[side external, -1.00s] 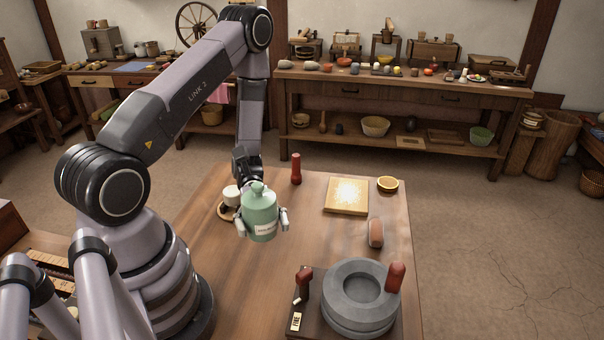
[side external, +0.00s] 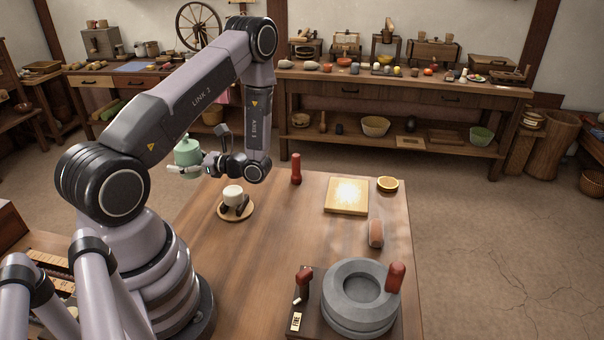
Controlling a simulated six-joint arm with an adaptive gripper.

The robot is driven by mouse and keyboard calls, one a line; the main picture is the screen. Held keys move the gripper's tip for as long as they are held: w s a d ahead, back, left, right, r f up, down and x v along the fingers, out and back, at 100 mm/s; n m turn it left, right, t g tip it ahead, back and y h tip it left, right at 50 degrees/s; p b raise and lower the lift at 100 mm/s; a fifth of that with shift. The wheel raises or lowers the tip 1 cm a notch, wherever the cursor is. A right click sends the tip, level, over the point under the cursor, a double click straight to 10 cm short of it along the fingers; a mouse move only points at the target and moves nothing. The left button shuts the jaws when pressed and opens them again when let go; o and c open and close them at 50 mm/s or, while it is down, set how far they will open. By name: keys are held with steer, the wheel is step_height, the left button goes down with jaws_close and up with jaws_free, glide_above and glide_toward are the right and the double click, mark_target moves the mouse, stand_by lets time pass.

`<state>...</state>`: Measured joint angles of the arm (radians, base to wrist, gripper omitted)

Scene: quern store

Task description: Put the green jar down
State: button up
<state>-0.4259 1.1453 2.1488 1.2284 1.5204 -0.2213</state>
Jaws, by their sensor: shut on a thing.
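The green jar (side external: 187,153) is held in the air in the side external view. It appears past the back left edge of the wooden table (side external: 285,235), with no support visible under it. My gripper (side external: 192,158) is shut on the jar and points left, with a pale finger across the jar's lower side. The jar looks roughly upright, and its label is not visible.
A round board (side external: 224,215) with a white cup (side external: 233,193) and dark pieces sits at the table's left. The table's middle is clear.

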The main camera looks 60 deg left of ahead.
steer(key=w+a+f+m+t+y, duration=0.1)
steer(key=w+a+f, duration=0.2)
steer(key=a, duration=0.1)
steer(key=w+a+f+m+t, duration=0.1)
steer(key=w+a+f, duration=0.2)
steer(key=w+a, duration=0.1)
steer(key=w+a+f+t+y, duration=0.1)
steer(key=w+a+f, duration=0.2)
steer(key=a, duration=0.3)
steer(key=shift+w+f+m+t+y, duration=0.3)
steer(key=shift+w+m, duration=0.1)
steer(key=shift+w, duration=0.35)
steer(key=shift+w+a+f, duration=0.1)
steer(key=shift+a+f, duration=0.15)
steer(key=shift+f, duration=0.05)
steer(key=shift+w+a+f, duration=0.1)
steer(key=shift+f, duration=1.55)
steer(key=shift+f, duration=0.1)
steer(key=shift+f, duration=0.1)
steer(key=o, duration=1.3)
steer(key=shift+c, duration=0.2)
